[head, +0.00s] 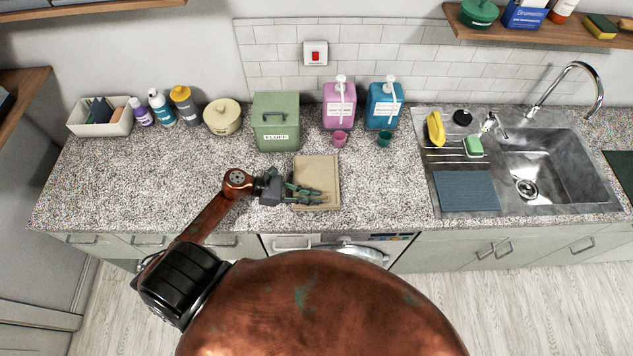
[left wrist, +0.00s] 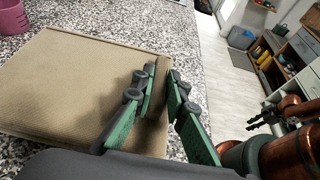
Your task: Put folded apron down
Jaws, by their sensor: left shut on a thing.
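The folded apron (head: 318,170) is a flat tan rectangle, low at the counter's front-middle in the head view. It fills the left of the left wrist view (left wrist: 70,85). My left gripper (head: 315,195) reaches over it from the left, and its green fingers (left wrist: 165,95) are shut on the apron's near edge. The apron looks flat and level, at or just above the granite counter (head: 130,180); I cannot tell whether its underside touches.
A green lidded box (head: 277,135) stands behind the apron. A pink cup (head: 339,139) and a teal cup (head: 384,138) stand before two pump bottles (head: 339,108). The sink (head: 548,165) is at the right. The counter left of the apron is clear.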

